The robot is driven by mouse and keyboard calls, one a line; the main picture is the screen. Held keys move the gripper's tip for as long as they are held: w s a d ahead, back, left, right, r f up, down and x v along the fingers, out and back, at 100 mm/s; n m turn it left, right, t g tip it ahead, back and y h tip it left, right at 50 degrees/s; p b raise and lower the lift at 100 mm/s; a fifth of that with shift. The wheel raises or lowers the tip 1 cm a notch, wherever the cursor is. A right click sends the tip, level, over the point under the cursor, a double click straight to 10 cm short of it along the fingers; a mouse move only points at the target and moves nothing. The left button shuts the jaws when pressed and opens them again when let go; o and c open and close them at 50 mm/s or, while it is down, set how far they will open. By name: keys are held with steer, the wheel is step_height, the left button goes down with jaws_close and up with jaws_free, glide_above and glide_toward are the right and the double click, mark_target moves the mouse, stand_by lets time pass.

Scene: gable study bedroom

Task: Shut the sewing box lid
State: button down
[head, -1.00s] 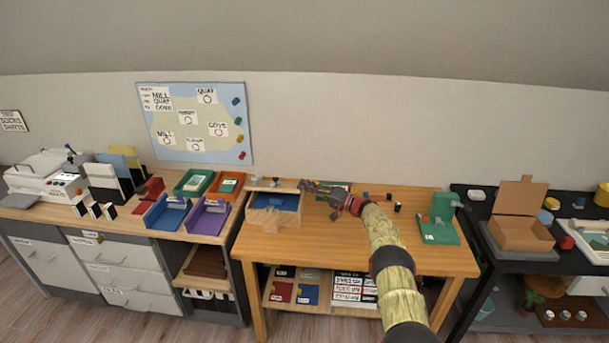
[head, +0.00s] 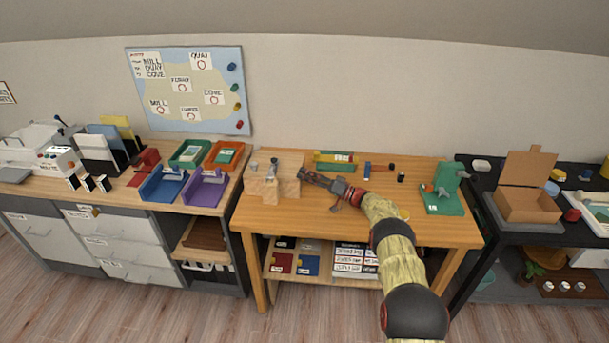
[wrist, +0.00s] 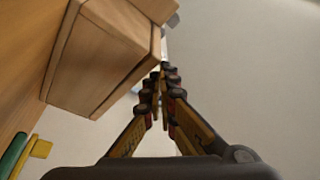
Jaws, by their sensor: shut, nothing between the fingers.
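The sewing box (head: 286,188) is a pale wooden box at the left of the wooden table in the head view. Its lid (head: 290,160) lies down over it, and the blue inside does not show. I see no clear gap under the lid, but the picture is small. The box also shows large at the upper left of the wrist view (wrist: 100,60). My gripper (head: 303,174) is shut and empty, its fingertips close to the right side of the box. In the wrist view the fingertips (wrist: 160,82) meet beside the box; I cannot tell whether they touch it.
A small grey metal item (head: 272,169) shows at the box top. A green tray (head: 334,166), small blocks and a green stand (head: 445,190) are on the same table. Purple (head: 205,190) and blue trays stand to the left. The table front is clear.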

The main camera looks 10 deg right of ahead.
steer(key=shift+r, duration=0.1)
stand_by(0.4)
steer(key=s+a+r+g, duration=0.1)
steer(key=a+r, duration=0.2)
steer(key=r, duration=0.5)
steer(key=s+a+r+g, duration=0.2)
steer(key=r, duration=0.6)
steer(key=s+a+r+g+h, duration=0.2)
steer(key=s+a+r, duration=0.15)
steer(key=s, duration=0.45)
steer(key=s+a+r+g+h, duration=0.1)
steer(key=s+a+r+h, duration=0.25)
steer(key=s, duration=0.35)
steer(key=s+a+r+g+h, duration=0.2)
steer(key=s+a+r, duration=0.15)
steer(key=s, duration=0.45)
steer(key=s+d+r+h+p, duration=0.1)
steer(key=s+h, duration=0.1)
steer(key=s, duration=0.7)
steer(key=s+d+h, duration=0.2)
steer(key=s, duration=0.7)
steer(key=s+d+f+t+h, duration=0.1)
steer(key=s+d, duration=0.3)
steer(key=s, duration=0.5)
steer(key=s+d+f+m+t+h, duration=0.1)
steer(key=s+d+f+h, duration=0.3)
steer(key=s, duration=0.5)
steer(key=shift+m, duration=0.3)
steer(key=shift+s+r+h, duration=0.1)
steer(key=shift+h, duration=0.15)
